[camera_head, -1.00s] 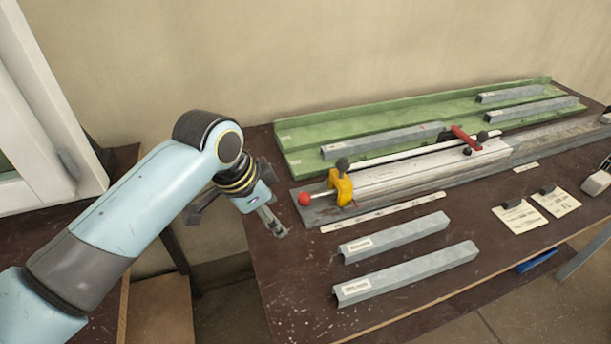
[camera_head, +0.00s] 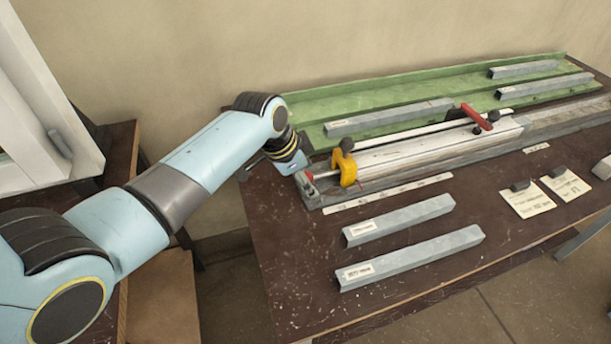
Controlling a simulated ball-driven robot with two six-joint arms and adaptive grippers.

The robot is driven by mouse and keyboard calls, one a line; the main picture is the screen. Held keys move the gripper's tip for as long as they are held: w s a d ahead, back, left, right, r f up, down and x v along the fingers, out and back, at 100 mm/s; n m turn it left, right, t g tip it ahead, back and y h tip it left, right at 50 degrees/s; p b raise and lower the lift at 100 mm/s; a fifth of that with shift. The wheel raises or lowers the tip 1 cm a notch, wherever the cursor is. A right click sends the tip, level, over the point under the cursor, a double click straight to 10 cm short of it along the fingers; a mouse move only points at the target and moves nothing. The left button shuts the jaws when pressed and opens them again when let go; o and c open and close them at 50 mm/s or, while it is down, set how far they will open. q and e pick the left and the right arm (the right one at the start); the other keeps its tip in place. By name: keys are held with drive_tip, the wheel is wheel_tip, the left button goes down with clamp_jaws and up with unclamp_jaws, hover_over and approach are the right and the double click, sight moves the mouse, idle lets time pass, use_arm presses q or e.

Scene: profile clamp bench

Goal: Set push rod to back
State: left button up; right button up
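The clamp fixture (camera_head: 440,150) lies along the bench, with a yellow bracket (camera_head: 346,166) at its left end. A short rod (camera_head: 327,174) sticks out of the bracket to the left, with a red knob (camera_head: 310,176) at its end. I take this to be the push rod. My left gripper (camera_head: 307,184) is at the knob and partly covers it. Whether its fingers are closed on the knob is too small to tell. A red handle (camera_head: 476,116) crosses the fixture further right. My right gripper is not in view.
A green tray (camera_head: 330,105) with several grey profiles lies behind the fixture. Two grey profiles (camera_head: 398,219) (camera_head: 410,258) lie in front. Paper cards (camera_head: 526,201) with dark blocks lie at the right. The brown bench top (camera_head: 290,260) is clear at front left.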

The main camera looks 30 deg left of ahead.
use_arm(q)
drive_tip(key=shift+w+f, duration=0.1)
drive_tip(key=shift+f, duration=0.05)
clamp_jaws()
idle(0.4)
